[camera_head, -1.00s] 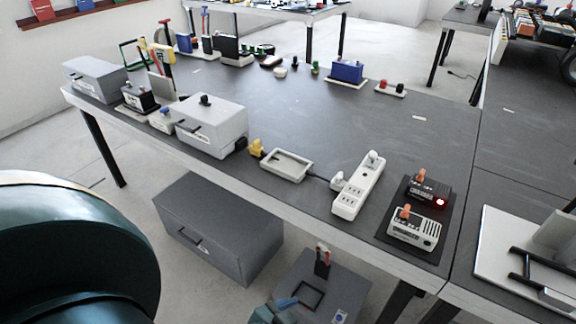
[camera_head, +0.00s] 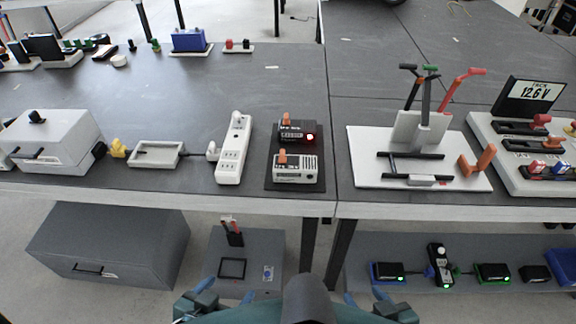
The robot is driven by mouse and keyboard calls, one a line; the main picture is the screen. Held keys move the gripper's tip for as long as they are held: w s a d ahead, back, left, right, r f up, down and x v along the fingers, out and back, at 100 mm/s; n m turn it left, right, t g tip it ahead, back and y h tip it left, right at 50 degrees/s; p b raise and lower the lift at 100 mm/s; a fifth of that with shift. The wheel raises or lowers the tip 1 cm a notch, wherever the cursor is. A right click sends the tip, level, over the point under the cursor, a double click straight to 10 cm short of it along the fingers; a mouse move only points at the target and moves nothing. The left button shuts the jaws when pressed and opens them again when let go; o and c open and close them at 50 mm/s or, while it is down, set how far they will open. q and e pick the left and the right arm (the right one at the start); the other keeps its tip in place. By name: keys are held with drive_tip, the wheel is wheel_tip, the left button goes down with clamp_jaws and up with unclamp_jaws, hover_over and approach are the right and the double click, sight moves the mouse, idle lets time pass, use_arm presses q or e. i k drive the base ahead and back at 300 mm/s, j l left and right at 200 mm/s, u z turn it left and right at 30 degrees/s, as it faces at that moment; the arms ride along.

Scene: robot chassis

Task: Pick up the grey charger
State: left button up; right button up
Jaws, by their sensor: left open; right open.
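The grey charger (camera_head: 296,169) is a light grey box with an orange handle and a dark vented side. It sits on a black mat (camera_head: 272,184) near the table's front edge. A similar black charger (camera_head: 291,132) with an orange handle and a lit red light stands just behind it on the same mat. My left gripper (camera_head: 237,293) shows blue fingertips at the bottom of the view, open and apart from the charger. My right gripper (camera_head: 365,297) is at the bottom, right of centre, also open and apart from it. Parts of both grippers are cut off by the frame edge.
A white power strip (camera_head: 234,150) lies left of the mat, beside a pale tray (camera_head: 157,154). A white board (camera_head: 364,157) with upright handles stands to the right, across the table seam. A grey cabinet (camera_head: 107,248) and a lower shelf (camera_head: 451,258) are below.

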sight(304, 168)
drive_tip(key=i+l, duration=0.15)
drive_tip(key=l, duration=0.25)
drive_tip(key=i+l, duration=0.1)
drive_tip(key=l, duration=0.3)
drive_tip(key=i+l+u, duration=0.1)
drive_tip(key=l, duration=0.3)
drive_tip(key=i+l, duration=0.2)
drive_tip(key=l, duration=0.2)
